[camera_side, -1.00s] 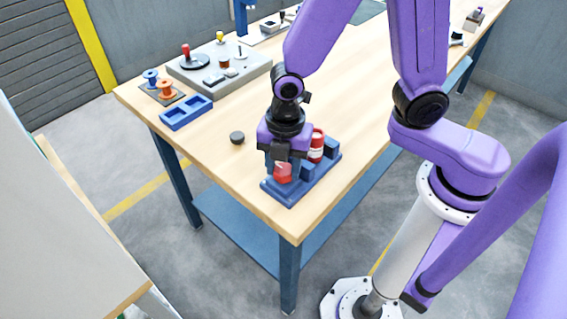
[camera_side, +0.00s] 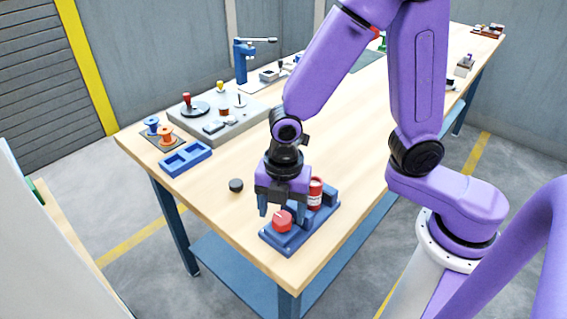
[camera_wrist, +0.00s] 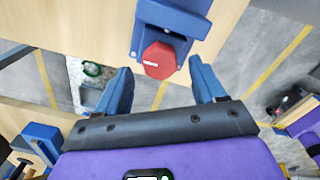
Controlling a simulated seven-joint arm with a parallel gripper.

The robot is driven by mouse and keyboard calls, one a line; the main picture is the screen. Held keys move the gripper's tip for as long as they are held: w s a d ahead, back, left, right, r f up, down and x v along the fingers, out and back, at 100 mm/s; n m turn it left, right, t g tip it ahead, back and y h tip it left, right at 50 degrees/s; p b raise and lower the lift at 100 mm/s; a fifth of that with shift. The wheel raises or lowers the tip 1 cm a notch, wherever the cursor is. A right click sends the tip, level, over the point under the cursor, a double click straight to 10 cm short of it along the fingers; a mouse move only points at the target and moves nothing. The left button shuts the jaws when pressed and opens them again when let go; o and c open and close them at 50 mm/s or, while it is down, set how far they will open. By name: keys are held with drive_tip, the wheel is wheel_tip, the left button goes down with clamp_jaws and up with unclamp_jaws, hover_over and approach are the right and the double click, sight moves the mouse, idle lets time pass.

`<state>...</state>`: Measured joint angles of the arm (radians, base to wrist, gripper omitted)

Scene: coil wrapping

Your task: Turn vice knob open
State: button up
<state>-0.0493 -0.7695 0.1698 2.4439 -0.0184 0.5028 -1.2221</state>
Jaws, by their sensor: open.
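The blue vice (camera_side: 270,240) stands near the front corner of the wooden table, with a red knob (camera_side: 282,221) on its near end. A red cylinder with a pale label (camera_side: 315,193) stands upright behind the knob. My gripper (camera_side: 281,207) points down at the knob, its blue fingers apart and empty. In the wrist view, the faceted red knob (camera_wrist: 158,62) with a short white mark lies just beyond and between the open fingertips of my gripper (camera_wrist: 160,66). The vice (camera_wrist: 175,18) extends upward behind it. No finger contact with the knob is visible.
A small black disc (camera_side: 236,185) lies left of the vice. A blue two-compartment tray (camera_side: 186,158), spools (camera_side: 165,134) and a grey fixture board (camera_side: 225,118) are farther back left. The table's front edges are close to the vice.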

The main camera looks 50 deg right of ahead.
sight(288, 218)
wheel_tip(288, 218, up, 16)
drive_tip(key=shift+s+f, duration=0.15)
drive_tip(key=shift+s, duration=0.05)
drive_tip(key=shift+d, duration=0.2)
idle(0.3)
drive_tip(key=s+d+f+m, duration=0.7)
drive_tip(key=s+d+m, duration=0.4)
drive_tip(key=s+d, duration=0.1)
drive_tip(key=shift+s+d, duration=0.15)
drive_tip(key=shift+s, duration=0.4)
